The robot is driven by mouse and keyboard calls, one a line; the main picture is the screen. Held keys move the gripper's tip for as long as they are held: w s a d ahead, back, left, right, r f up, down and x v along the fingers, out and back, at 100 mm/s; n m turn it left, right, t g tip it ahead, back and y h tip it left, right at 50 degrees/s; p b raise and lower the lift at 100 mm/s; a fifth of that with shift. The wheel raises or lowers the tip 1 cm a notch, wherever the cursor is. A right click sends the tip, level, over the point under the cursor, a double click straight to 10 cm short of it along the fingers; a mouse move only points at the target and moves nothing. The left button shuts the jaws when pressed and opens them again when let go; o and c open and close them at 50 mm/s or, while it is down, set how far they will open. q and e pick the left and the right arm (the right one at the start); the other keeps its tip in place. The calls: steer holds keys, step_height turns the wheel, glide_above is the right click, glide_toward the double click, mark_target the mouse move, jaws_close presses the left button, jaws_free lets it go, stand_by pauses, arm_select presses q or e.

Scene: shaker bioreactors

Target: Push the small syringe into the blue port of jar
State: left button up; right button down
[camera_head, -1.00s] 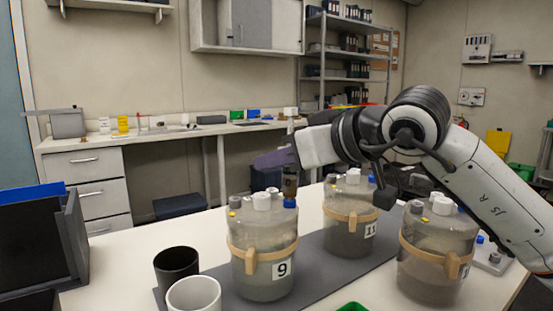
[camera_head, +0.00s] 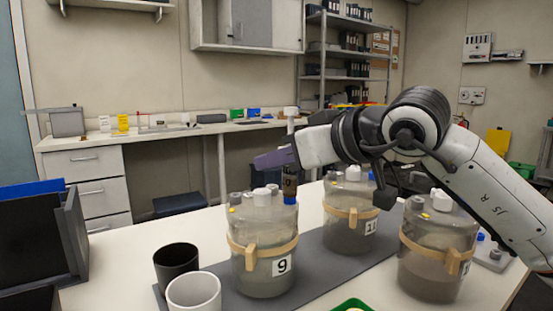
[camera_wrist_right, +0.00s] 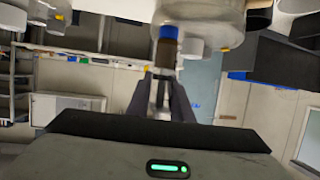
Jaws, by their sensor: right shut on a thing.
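Jar 9 (camera_head: 264,250) is a clear round vessel with a tan band, standing on the dark mat. Its blue port (camera_head: 290,200) is at the right of its lid. My right gripper (camera_head: 287,158) is above that side of the lid, shut on the small syringe (camera_head: 290,182). The syringe is upright, with a white plunger top and brown contents, and its lower end meets the blue port in the picture. In the right wrist view the syringe (camera_wrist_right: 166,50) lines up with the blue port (camera_wrist_right: 168,32); how deep it sits I cannot tell. My left gripper is not in view.
Jar 10 (camera_head: 348,235) and another jar (camera_head: 437,260) stand to the right on the mat. A black cup (camera_head: 177,268) and a white cup (camera_head: 194,293) are at front left. A dark rack (camera_head: 45,235) is at the left edge. A green tray (camera_head: 352,304) shows at the bottom.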

steer(key=c, duration=1.5)
jaws_free()
